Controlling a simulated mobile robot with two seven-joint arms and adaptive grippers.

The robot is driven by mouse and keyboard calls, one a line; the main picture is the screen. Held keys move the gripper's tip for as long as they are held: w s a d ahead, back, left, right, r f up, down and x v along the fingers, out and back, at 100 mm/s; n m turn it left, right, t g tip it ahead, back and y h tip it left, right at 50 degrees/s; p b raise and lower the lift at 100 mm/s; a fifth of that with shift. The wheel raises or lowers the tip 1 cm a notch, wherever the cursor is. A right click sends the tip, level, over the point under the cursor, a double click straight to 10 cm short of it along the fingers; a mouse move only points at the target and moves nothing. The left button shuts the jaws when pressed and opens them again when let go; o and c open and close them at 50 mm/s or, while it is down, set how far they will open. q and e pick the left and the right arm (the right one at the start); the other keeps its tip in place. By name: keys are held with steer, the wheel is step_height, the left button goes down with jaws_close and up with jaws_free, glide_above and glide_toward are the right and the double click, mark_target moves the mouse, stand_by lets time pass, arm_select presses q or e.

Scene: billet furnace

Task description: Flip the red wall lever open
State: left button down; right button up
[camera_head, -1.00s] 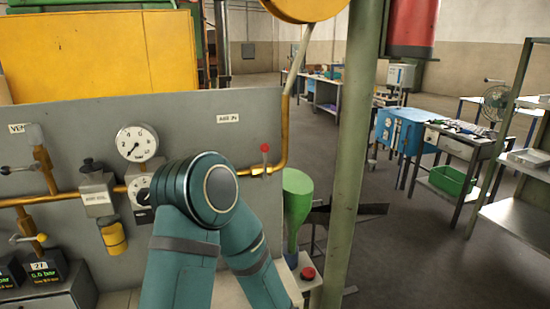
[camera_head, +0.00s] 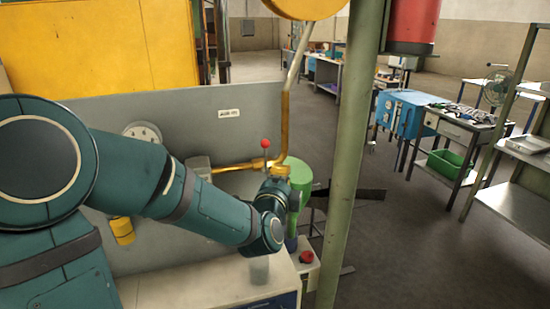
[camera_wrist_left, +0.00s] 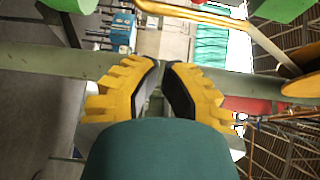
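The red wall lever (camera_head: 265,143) shows in the head view as a red ball knob on an upright stem, above the brass pipe (camera_head: 236,167) on the grey panel. My left arm crosses from the left, its wrist bent up just right of and below the lever. In the head view the fingers are hard to tell from the brass pipe. In the left wrist view the yellow left gripper (camera_wrist_left: 162,68) has its fingertips almost together, with nothing seen between them. I cannot make out the lever in that view. My right gripper is in neither view.
A green post (camera_head: 350,150) stands right of the lever. A green funnel-like part (camera_head: 299,172) is close behind my wrist. A red button (camera_head: 306,257) sits below. My forearm hides part of the panel and gauge (camera_head: 143,132).

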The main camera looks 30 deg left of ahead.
mark_target(265, 157)
arm_select(q)
steer(key=w+a, duration=0.6)
steer(key=w, duration=0.1)
steer(key=shift+a, duration=0.2)
stand_by(0.4)
steer(key=shift+f, duration=0.1)
